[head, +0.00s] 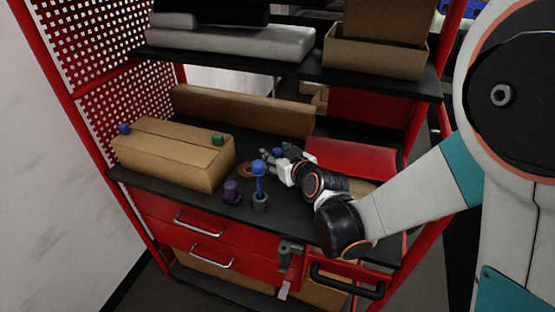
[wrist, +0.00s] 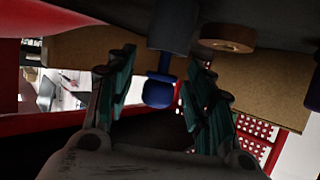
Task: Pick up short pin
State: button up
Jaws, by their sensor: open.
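A short blue pin (wrist: 157,92) with a rounded head stands in a dark grey holder (wrist: 173,25) in the wrist view, which shows the scene upside down. My gripper (wrist: 162,95) is open, with one finger on each side of the pin's head and a visible gap at both sides. In the head view, my gripper (head: 268,158) is low over the middle shelf, and a blue knob (head: 278,152) shows beside its fingers, apparently the same pin. Its holder is hidden there by the gripper.
A taller blue pin (head: 259,180) in a grey holder and a purple piece (head: 231,190) stand near the shelf's front edge. A brown ring (head: 246,170) lies left of my gripper. A cardboard box (head: 180,160) is farther left, a red case (head: 350,157) right. Another shelf (head: 300,66) is above.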

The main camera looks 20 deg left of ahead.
grip_shut()
